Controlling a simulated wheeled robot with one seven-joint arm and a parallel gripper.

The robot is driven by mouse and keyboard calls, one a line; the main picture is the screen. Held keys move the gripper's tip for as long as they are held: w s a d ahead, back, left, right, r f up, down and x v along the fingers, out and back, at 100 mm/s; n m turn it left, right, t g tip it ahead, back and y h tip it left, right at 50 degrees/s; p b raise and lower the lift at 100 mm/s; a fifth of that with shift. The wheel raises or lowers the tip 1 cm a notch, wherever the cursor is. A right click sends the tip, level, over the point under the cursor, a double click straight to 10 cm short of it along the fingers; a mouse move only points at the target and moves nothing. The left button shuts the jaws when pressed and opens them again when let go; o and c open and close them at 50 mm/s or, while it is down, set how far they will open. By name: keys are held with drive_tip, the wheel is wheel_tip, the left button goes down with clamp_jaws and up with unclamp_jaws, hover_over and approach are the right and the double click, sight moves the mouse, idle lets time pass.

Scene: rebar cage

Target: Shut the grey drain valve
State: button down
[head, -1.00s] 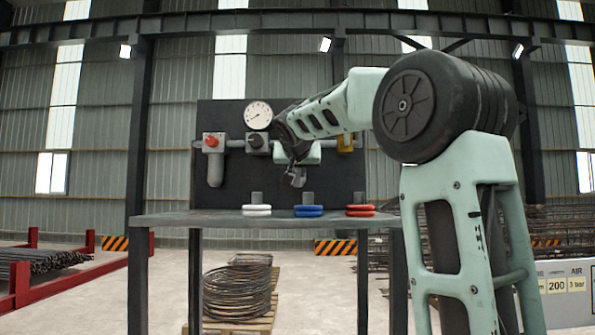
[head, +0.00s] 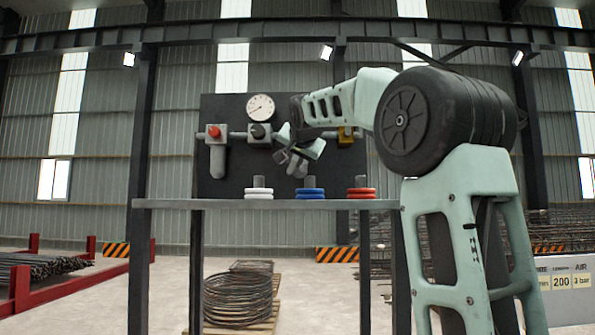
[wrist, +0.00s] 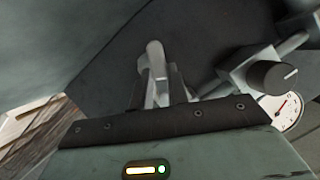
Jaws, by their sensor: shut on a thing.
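The grey drain valve shows in the wrist view as a light grey lever (wrist: 154,62), upright between dark finger parts at the picture's middle. My gripper (wrist: 155,88) is shut on it. In the head view my gripper (head: 291,162) is in front of the dark panel, to the lower right of the black knob (head: 258,132). There my gripper and wrist hide the valve, so its lever angle cannot be told. The black knob on its grey block also shows in the wrist view (wrist: 273,74), to the right of my gripper.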

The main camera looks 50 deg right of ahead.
drive_tip(key=shift+w+a+r+m+t+y+b, duration=0.15)
drive_tip(key=shift+r+m+t+b, duration=0.15)
drive_tip(key=shift+m+t+b, duration=0.9)
drive_tip(key=shift+w+a+r+m+t+y+b, duration=0.1)
drive_tip(key=shift+r+m+t+b, duration=0.35)
drive_tip(key=shift+m+b, duration=1.3)
drive_tip(key=shift+w+a+r+m+t+y+b, duration=0.15)
drive_tip(key=shift+m+t+b, duration=0.85)
drive_tip(key=shift+m, duration=0.95)
drive_tip(key=c, duration=1.4)
unclamp_jaws()
drive_tip(key=shift+o, duration=0.2)
